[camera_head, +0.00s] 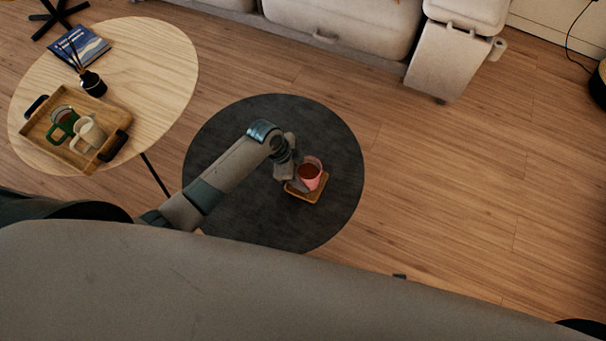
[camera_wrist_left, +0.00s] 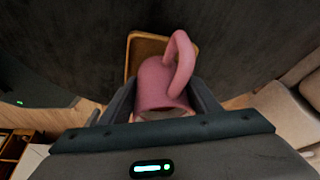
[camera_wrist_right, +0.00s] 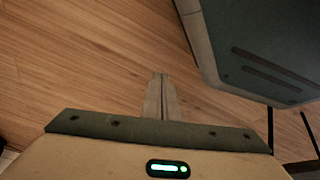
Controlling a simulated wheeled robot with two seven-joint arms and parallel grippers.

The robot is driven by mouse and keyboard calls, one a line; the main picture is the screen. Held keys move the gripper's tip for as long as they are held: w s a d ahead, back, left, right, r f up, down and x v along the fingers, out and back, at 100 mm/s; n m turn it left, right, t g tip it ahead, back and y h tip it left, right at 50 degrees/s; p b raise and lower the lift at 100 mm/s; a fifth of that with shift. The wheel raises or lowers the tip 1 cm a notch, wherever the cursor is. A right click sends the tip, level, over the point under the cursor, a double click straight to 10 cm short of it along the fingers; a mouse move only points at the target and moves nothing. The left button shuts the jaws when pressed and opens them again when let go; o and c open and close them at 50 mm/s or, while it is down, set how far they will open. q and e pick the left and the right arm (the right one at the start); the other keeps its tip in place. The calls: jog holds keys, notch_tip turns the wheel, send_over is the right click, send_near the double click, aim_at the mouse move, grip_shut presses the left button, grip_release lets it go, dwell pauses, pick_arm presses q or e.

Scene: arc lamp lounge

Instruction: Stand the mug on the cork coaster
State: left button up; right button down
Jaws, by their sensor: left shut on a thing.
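The pink mug (camera_head: 316,181) is at the right part of the round dark table, over the square cork coaster (camera_head: 304,197). My left gripper (camera_head: 298,177) is shut on the mug, coming from the left. In the left wrist view the mug (camera_wrist_left: 158,88) sits between the fingers, with its handle toward the upper right. The coaster (camera_wrist_left: 143,43) shows behind it there, partly hidden by the mug. I cannot tell whether the mug's base touches the coaster. My right gripper (camera_wrist_right: 161,76) is shut and empty above the wooden floor.
The round dark table (camera_head: 240,125) is otherwise clear. A light oval table (camera_head: 165,60) at the left holds a wooden tray (camera_head: 37,135) with a green mug (camera_head: 62,127) and a pale mug (camera_head: 90,133), a reed diffuser (camera_head: 92,84) and a blue book (camera_head: 78,46). A sofa (camera_head: 340,25) stands behind.

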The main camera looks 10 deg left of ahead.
pick_arm(q)
jog(key=shift+w+f, duration=0.1)
jog(key=shift+f, duration=0.35)
pick_arm(e)
jog(key=shift+w+r, duration=0.15)
jog(key=shift+r, duration=0.2)
pick_arm(q)
jog(key=shift+f, duration=0.2)
pick_arm(e)
jog(key=shift+f, duration=0.1)
pick_arm(q)
jog(key=o, duration=1.5)
pick_arm(e)
jog(key=shift+a+r, duration=0.1)
jog(key=shift+r, duration=0.2)
pick_arm(q)
jog(key=shift+r, duration=0.1)
